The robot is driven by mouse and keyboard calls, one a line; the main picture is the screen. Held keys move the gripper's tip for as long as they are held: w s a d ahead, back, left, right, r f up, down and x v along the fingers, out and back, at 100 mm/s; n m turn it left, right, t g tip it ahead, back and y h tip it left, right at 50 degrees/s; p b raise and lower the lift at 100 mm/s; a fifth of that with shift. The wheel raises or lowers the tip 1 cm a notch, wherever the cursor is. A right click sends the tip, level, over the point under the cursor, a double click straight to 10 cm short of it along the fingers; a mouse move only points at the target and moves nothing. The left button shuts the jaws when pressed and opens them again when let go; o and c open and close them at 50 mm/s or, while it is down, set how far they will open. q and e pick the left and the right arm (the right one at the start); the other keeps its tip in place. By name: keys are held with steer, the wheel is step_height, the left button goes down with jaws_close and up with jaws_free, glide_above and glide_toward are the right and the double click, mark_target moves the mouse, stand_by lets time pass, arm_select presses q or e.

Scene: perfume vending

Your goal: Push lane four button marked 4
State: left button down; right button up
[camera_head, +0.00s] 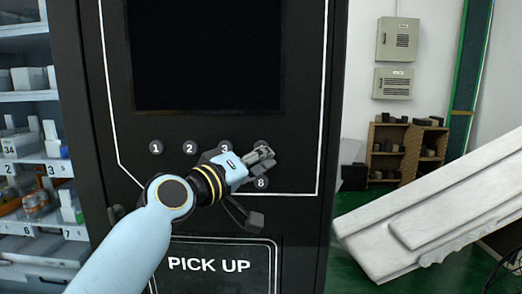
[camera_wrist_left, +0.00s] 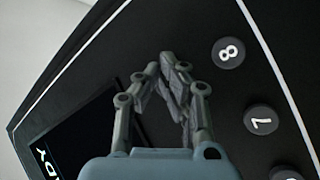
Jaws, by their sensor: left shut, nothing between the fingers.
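The button marked 4 (camera_head: 260,145) is at the right end of the upper button row in the head view. It is mostly covered by my left gripper (camera_head: 265,157), and its number is hidden. The gripper is shut and empty, with its fingertips over that button's spot; I cannot tell whether they touch it. In the left wrist view the closed fingertips (camera_wrist_left: 168,62) point at the black panel, and button 4 is hidden behind them. Button 8 (camera_wrist_left: 228,53) and button 7 (camera_wrist_left: 261,120) are to their right. My right gripper is not in view.
Button 1 (camera_head: 156,147) and button 2 (camera_head: 190,147) are clear. Button 8 also shows below the fingers in the head view (camera_head: 261,183). A dark screen (camera_head: 205,55) is above, and the PICK UP hatch (camera_head: 215,265) is below. Shelves (camera_head: 35,97) stand at left.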

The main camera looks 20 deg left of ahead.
arm_select(q)
steer(key=shift+w, duration=0.1)
stand_by(0.4)
steer(key=shift+s+d, duration=0.2)
steer(key=shift+s, duration=0.6)
steer(key=s, duration=0.2)
steer(key=s+d+p, duration=0.1)
steer(key=s, duration=0.1)
steer(key=shift+s+d, duration=0.2)
steer(key=shift+s, duration=0.2)
stand_by(0.3)
